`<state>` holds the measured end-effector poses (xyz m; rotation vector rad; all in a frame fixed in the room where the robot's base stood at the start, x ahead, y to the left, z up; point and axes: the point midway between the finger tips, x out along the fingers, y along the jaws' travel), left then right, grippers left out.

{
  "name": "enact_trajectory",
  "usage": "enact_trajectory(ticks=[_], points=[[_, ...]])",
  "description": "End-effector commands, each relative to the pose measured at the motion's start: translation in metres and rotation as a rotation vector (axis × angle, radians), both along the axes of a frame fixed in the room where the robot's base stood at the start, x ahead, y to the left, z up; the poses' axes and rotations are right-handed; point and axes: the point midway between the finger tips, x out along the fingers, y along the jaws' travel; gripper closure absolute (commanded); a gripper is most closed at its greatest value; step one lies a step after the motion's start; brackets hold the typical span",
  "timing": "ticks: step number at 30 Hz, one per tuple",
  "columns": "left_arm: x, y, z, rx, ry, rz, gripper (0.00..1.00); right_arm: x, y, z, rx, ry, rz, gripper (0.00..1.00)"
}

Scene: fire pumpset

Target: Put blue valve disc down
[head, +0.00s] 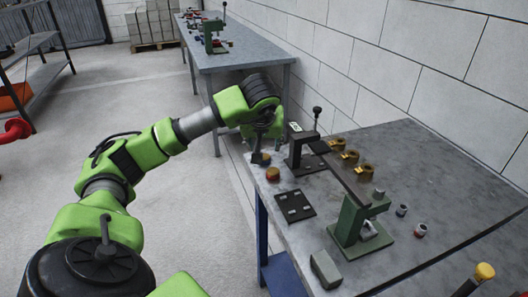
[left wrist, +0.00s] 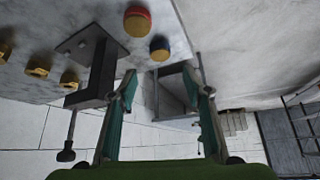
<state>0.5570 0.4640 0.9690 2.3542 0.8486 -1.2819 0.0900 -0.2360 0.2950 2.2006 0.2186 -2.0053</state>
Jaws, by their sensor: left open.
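The blue valve disc, a small round piece with a dark blue top and yellow rim, sits on the near table's left edge in the head view (head: 264,159). It also shows in the left wrist view (left wrist: 160,47), beyond and between the fingertips. My left gripper (head: 257,150) is just above and beside it in the head view, partly hiding it. In the left wrist view its two green fingers (left wrist: 168,88) are apart with nothing between them. A similar piece with a red top (head: 272,174) stands beside the blue disc. My right gripper is not in view.
A dark clamp stand (head: 305,152) is close to the right of my left gripper. Several brass fittings (head: 350,158), a dark plate (head: 294,206), a green press (head: 358,222) and a grey block (head: 325,268) stand on the table. A second workbench (head: 240,50) is farther back.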

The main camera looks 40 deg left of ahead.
Motion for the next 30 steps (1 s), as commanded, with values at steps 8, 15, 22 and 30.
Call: enact_trajectory(ticks=[8, 15, 22, 30], points=[[-0.014, -0.011, 0.027, 0.000, 0.000, 0.000, 0.55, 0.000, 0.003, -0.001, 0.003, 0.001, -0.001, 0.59], [-0.015, -0.012, 0.029, 0.000, 0.000, 0.000, 0.55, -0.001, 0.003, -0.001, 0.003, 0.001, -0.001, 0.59], [-0.015, -0.012, 0.029, 0.000, 0.001, 0.001, 0.55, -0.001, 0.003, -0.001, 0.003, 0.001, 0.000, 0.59], [-0.015, -0.012, 0.043, 0.000, 0.000, 0.001, 0.55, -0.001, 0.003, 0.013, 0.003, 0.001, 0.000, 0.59]])
